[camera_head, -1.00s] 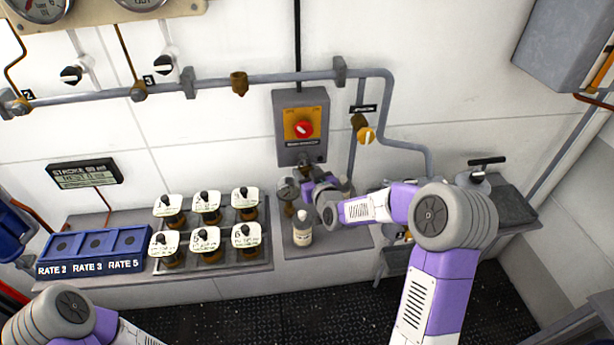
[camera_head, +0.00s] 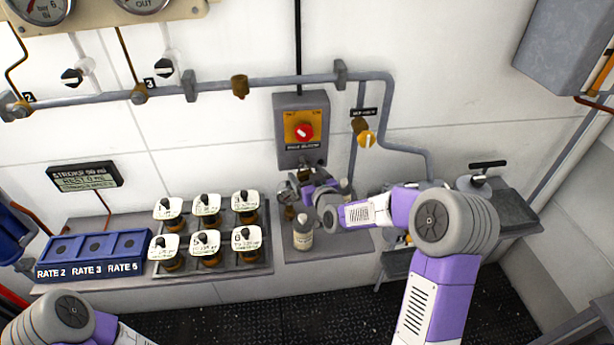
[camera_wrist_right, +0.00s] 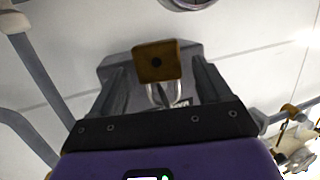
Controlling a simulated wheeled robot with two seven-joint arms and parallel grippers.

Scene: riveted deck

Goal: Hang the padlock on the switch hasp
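The padlock (camera_wrist_right: 155,62) has a square brass body with a dark keyhole and a bright shackle, seen in the right wrist view. My right gripper (camera_wrist_right: 162,78) has its fingers apart on either side of it, with gaps showing. In the head view the right gripper (camera_head: 306,188) is just below the grey switch box (camera_head: 301,152) with its orange plate and red knob (camera_head: 303,131). The hasp under the box is mostly hidden by the gripper, and I cannot tell whether the shackle passes through it. My left gripper is out of view.
Several labelled jars (camera_head: 207,205) and a blue rate box (camera_head: 92,254) stand at left.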

